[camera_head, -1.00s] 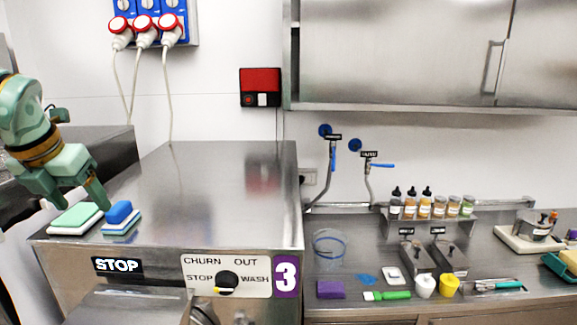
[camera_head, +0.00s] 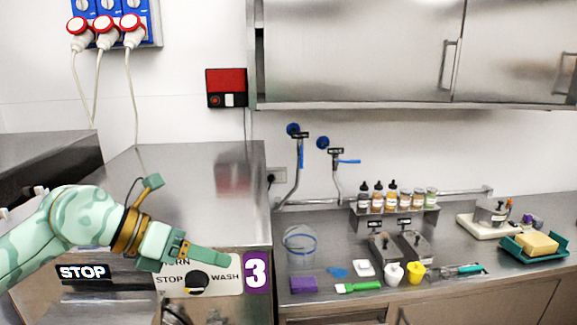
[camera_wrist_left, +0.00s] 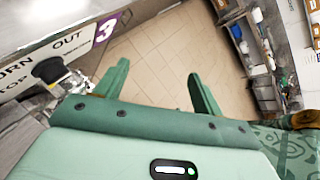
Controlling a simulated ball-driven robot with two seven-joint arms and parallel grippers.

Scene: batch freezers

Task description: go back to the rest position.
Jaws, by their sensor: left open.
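My left gripper (camera_head: 188,262) is green and hangs in front of the machine's control panel (camera_head: 170,279), covering part of its lettering. The left wrist view shows its two fingers (camera_wrist_left: 158,75) spread apart with only the tiled floor (camera_wrist_left: 160,45) between and beyond them, so it is empty. The black dial (camera_head: 198,281) on the panel is just below the gripper; in the wrist view a black knob (camera_wrist_left: 50,70) stands left of the fingers, apart from them. My right gripper is not in view.
The steel machine (camera_head: 200,175) numbered 3 is close to my left arm. The right counter holds a purple sponge (camera_head: 304,284), a green-handled brush (camera_head: 358,287), a yellow cup (camera_head: 416,272), bottles and a teal tray (camera_head: 514,252). The machine's top looks clear where visible.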

